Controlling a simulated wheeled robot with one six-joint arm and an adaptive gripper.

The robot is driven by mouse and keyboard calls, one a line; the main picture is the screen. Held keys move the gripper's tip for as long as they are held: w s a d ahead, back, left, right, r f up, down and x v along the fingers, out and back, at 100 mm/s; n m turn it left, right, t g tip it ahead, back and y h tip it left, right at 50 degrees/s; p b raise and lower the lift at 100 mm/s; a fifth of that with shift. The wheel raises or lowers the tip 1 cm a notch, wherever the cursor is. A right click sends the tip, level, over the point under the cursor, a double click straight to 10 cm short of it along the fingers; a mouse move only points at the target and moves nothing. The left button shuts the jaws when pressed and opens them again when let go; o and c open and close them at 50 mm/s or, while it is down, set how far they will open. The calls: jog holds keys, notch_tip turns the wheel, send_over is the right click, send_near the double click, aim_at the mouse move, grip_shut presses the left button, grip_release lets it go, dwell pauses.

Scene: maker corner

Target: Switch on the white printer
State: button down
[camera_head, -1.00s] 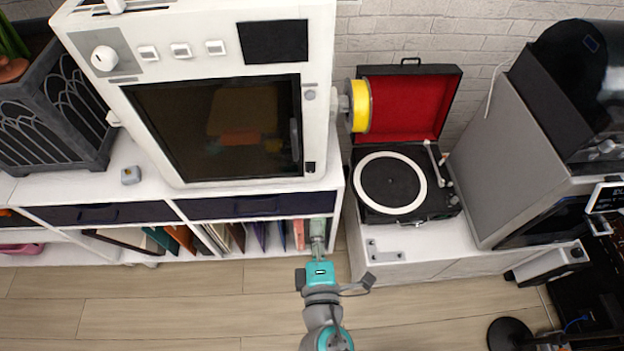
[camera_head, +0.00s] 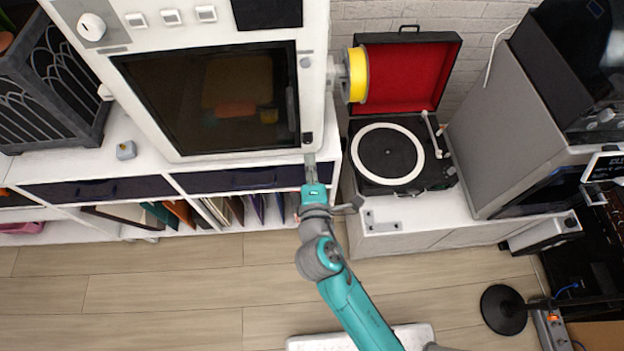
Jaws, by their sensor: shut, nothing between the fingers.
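The white printer (camera_head: 322,60) stands on a white shelf unit, with a dark front window (camera_head: 205,95) and a dark screen (camera_head: 268,12) above it. A round white knob (camera_head: 91,27) and several small square buttons (camera_head: 171,17) sit on its upper front. A small dark switch (camera_head: 307,138) is at the lower right corner of its front. My gripper (camera_head: 310,160) is shut and empty, its tips just below that switch. I cannot tell whether the tips touch the printer.
A yellow spool (camera_head: 357,75) sticks out from the printer's right side. An open record player (camera_head: 388,160) with a red-lined lid stands to the right, beside a grey machine (camera_head: 505,140). Drawers (camera_head: 98,190) and books (camera_head: 225,208) lie below.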

aim_at(308, 144)
jog(key=shift+w+f, duration=0.15)
jog(key=shift+w, duration=0.8)
jog(key=shift+w+f, duration=0.1)
jog(key=shift+w, duration=0.8)
jog(key=shift+w, duration=0.3)
jog(key=shift+s+f, duration=0.1)
jog(key=shift+s, duration=0.05)
